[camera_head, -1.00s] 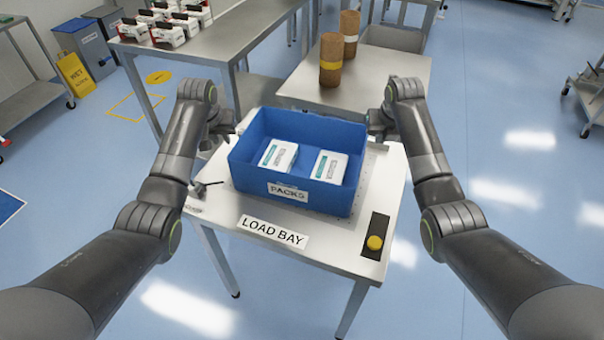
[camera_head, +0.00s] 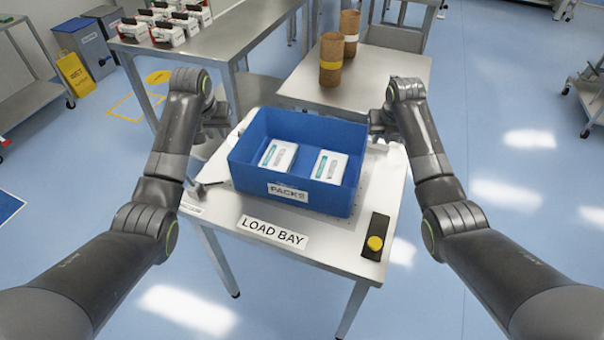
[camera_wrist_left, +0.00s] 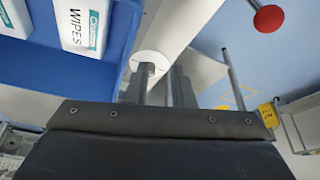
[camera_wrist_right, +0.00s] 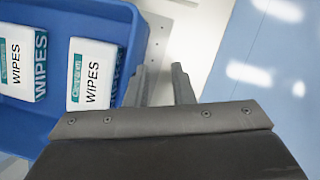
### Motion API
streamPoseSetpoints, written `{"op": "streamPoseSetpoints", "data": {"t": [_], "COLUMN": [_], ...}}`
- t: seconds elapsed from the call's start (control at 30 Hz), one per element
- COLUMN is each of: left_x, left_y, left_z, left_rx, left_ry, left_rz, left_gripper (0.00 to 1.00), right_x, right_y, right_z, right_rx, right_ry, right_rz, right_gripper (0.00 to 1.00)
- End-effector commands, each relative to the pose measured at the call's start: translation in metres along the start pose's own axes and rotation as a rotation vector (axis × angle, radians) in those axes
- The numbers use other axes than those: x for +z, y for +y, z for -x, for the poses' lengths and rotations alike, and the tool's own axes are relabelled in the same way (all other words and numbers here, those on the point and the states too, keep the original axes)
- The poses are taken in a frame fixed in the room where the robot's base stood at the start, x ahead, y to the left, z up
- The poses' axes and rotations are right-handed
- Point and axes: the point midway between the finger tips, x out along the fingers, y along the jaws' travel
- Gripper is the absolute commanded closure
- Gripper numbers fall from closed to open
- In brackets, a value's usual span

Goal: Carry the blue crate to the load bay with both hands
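The blue crate (camera_head: 312,200), labelled PACKS, sits upright on the table marked LOAD BAY (camera_head: 272,232). It holds two white wipes packs (camera_head: 279,156) (camera_head: 329,166). My left gripper (camera_head: 218,122) is beside the crate's left end; in the left wrist view its fingers (camera_wrist_left: 164,84) are spread with a gap to the blue wall (camera_wrist_left: 105,60). My right gripper (camera_head: 380,128) is close by the right end; in the right wrist view its fingers (camera_wrist_right: 162,84) are apart and empty, one very near the crate's wall (camera_wrist_right: 128,92). I cannot tell whether that finger touches it.
A black panel with a yellow button (camera_head: 375,243) is on the table's front right. Another table (camera_head: 375,90) with brown rolls (camera_head: 331,60) stands behind. A bench (camera_head: 225,35) with several white and red packs is at back left. Open floor lies right.

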Motion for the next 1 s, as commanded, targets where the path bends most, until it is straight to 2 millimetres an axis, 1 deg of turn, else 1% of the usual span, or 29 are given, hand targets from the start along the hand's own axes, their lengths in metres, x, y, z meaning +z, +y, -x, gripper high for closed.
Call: {"op": "streamPoseSetpoints", "data": {"t": [0.03, 0.2, 0.3, 0.4, 0.57, 0.67, 0.77, 0.97, 1.0], "left_x": [-0.002, -0.001, -0.001, -0.001, 0.0, 0.0, 0.0, 0.0, 0.0], "left_y": [0.0, 0.0, 0.0, 0.0, 0.0, 0.0, 0.0, 0.0, 0.0], "left_z": [0.012, 0.048, 0.065, 0.077, 0.085, 0.086, 0.086, 0.086, 0.086], "left_rx": [0.0, 0.001, 0.001, 0.0, 0.001, 0.001, 0.001, 0.001, 0.001], "left_ry": [0.006, 0.005, 0.004, 0.002, 0.0, -0.001, 0.0, 0.0, 0.0], "left_rz": [0.0, 0.0, 0.0, 0.0, 0.001, 0.001, 0.001, 0.0, 0.0], "left_gripper": [0.78, 0.78, 0.78, 0.78, 0.78, 0.78, 0.78, 0.78, 0.78], "right_x": [0.0, 0.0, 0.0, 0.0, 0.0, 0.001, 0.001, 0.001, 0.001], "right_y": [0.0, 0.0, 0.0, 0.0, 0.0, 0.0, 0.0, 0.0, 0.0], "right_z": [0.0, 0.0, 0.0, 0.0, 0.002, 0.01, 0.023, 0.062, 0.072], "right_rx": [0.0, 0.0, 0.0, 0.0, 0.0, 0.0, 0.0, 0.0, 0.0], "right_ry": [0.0, 0.0, 0.0, 0.0, -0.001, -0.003, -0.004, -0.005, -0.006], "right_rz": [0.0, 0.0, 0.0, 0.0, 0.0, 0.0, 0.001, 0.001, 0.0], "right_gripper": [0.78, 0.78, 0.78, 0.78, 0.78, 0.78, 0.78, 0.78, 0.78]}}
